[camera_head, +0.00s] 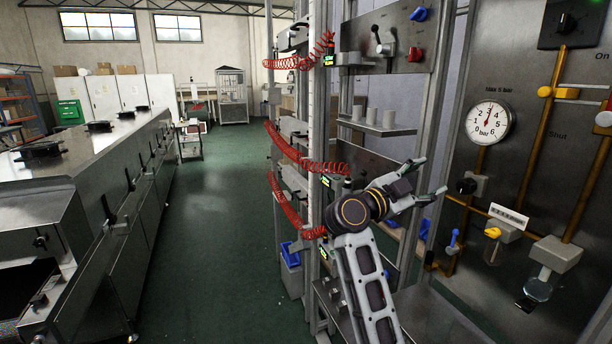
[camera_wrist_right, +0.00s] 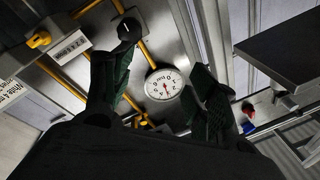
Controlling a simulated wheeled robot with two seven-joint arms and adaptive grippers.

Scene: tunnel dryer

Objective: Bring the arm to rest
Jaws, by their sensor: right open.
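My right arm reaches up from the bottom of the head view. Its right gripper (camera_head: 432,178) is open and empty, held in the air in front of the panel and the rack. In the right wrist view the two dark fingers of the right gripper (camera_wrist_right: 160,95) stand wide apart with nothing between them. Beyond them show the round pressure gauge (camera_wrist_right: 164,84) and yellow pipes. My left gripper is in neither view.
A metal rack with red coiled hoses (camera_head: 298,152) and white cups (camera_head: 372,116) stands beside the arm. A long steel machine (camera_head: 95,190) is at left; green floor between is clear.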

